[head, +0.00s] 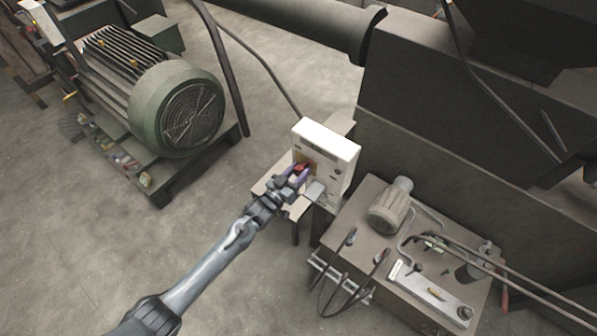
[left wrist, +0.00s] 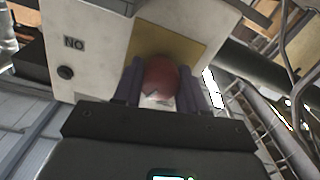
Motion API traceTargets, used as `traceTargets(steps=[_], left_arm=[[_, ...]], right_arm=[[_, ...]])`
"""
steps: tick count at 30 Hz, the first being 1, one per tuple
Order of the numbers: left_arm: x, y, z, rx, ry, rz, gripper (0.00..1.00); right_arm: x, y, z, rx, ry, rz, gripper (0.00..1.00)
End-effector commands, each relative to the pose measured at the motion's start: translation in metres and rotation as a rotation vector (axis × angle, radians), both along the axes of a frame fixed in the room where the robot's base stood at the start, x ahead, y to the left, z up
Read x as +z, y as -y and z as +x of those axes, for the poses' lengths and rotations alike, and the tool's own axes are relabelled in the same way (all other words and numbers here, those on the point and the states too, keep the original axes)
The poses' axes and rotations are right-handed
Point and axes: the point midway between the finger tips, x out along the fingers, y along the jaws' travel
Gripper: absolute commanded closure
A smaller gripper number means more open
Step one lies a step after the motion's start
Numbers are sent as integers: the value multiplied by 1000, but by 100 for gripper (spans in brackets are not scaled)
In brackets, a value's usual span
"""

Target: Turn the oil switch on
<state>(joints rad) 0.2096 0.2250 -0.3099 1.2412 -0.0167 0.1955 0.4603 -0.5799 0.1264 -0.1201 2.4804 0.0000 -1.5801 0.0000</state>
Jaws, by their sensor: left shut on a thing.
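The oil switch is a red rounded knob (left wrist: 160,78) in front of a yellow plate (left wrist: 182,48) on a white control box (head: 327,148). My left gripper (head: 299,172) is at the front of the box. Its two dark purple fingers (left wrist: 163,85) stand on both sides of the red knob and are shut on it. The knob's lower part is hidden by the gripper. My right gripper is not in view.
A hydraulic unit (head: 346,213) with a small motor (head: 391,208), levers and pipes stands right of the box. A large green motor (head: 177,108) stands at the upper left. A big dark machine (head: 450,120) is behind. The floor at lower left is clear.

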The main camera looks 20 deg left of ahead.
Motion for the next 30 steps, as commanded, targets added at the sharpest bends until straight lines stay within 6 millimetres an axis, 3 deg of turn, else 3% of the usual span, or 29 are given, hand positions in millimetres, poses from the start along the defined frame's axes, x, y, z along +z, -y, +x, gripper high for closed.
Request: traceTargets(steps=[30], left_arm=[[3,2,0,0,267,883,89]], right_arm=[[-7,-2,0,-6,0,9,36]])
